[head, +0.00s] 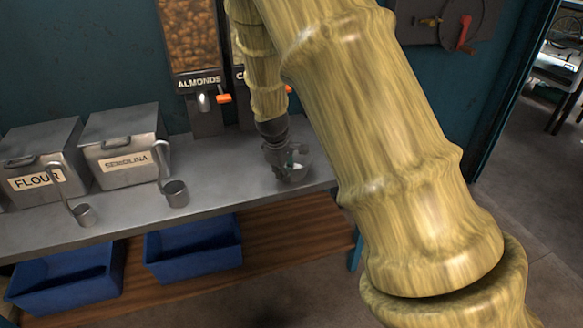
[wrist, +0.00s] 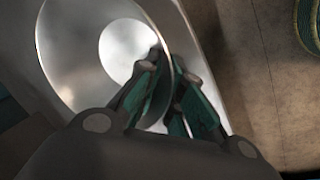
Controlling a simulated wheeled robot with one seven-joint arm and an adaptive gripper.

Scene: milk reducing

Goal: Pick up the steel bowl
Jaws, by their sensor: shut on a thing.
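The steel bowl (wrist: 82,42) is shiny and round, and fills the upper left of the wrist view. My gripper (wrist: 172,88) is shut on the bowl's wall at its right side, with one finger inside the rim and one outside. In the head view my gripper (head: 285,160) points down at the front edge of the metal counter. The bowl (head: 297,171) shows there beside the fingers, partly hidden by them. I cannot tell whether the bowl touches the counter.
The metal counter (head: 232,178) holds a flour bin (head: 40,160), a semolina bin (head: 122,147) and two metal scoops. Blue crates (head: 195,250) sit on a wooden shelf below. My arm covers the middle right.

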